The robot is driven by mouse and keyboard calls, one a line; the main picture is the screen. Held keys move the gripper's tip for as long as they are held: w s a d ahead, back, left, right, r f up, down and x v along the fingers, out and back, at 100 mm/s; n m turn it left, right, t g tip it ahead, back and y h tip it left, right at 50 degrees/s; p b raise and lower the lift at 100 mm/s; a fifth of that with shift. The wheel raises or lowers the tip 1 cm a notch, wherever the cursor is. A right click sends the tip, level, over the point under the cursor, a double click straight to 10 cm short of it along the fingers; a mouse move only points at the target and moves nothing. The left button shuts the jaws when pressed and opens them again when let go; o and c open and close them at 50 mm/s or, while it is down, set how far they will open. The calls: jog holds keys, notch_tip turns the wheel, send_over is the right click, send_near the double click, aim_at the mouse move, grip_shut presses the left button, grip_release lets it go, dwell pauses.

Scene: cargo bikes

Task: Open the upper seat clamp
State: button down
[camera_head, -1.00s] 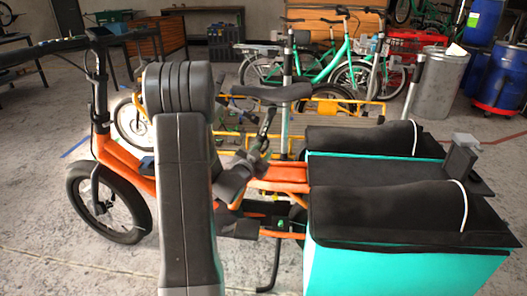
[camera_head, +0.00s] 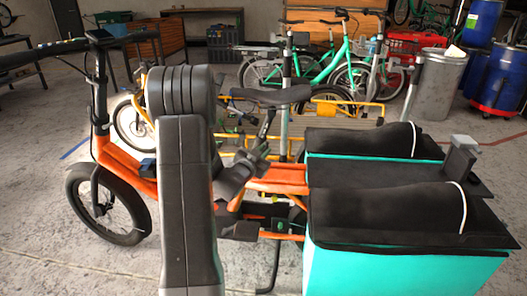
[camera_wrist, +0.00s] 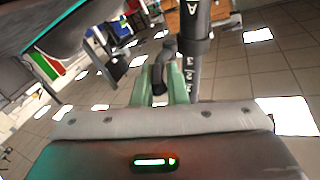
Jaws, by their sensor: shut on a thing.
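The orange cargo bike (camera_head: 275,187) stands across the head view, with its black saddle (camera_head: 270,94) above a seat post. In the wrist view the dark seat post (camera_wrist: 196,75) with white marks, a 3 and an A, stands just right of my gripper's fingers. The dark clamp lever (camera_wrist: 159,75) lies between the two green fingers of my gripper (camera_wrist: 161,84), which is shut on it. In the head view my gripper is near the post below the saddle, partly hidden by my arm. The clamp band itself is hard to make out.
Turquoise cargo boxes (camera_head: 365,268) with black covers sit at the bike's rear, right of my arm. Other bikes (camera_head: 335,60), a grey bin (camera_head: 435,88) and blue barrels (camera_head: 500,80) stand behind. Bare floor lies at the front left.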

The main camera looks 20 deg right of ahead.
jog(key=shift+w+a+r+m+g+h+p, duration=0.1)
jog(key=shift+w+a+m+g+h+p, duration=0.1)
jog(key=shift+m+g+p, duration=0.4)
jog(key=shift+w+a+r+m+g+h+p, duration=0.1)
jog(key=shift+w+m+g+h+p, duration=0.1)
jog(key=shift+g+p, duration=0.75)
jog(key=shift+w+a+r+m+g+h+p, duration=0.1)
jog(key=shift+a+m+g+h+p, duration=0.1)
jog(key=shift+m+g+p, duration=0.5)
jog(key=shift+n, duration=0.3)
jog(key=c, duration=1.5)
grip_release()
jog(key=shift+f, duration=0.1)
jog(key=p+v, duration=0.1)
jog(key=v, duration=1.2)
jog(key=shift+s+a, duration=0.25)
jog(key=shift+s, duration=0.1)
jog(key=shift+f, duration=0.1)
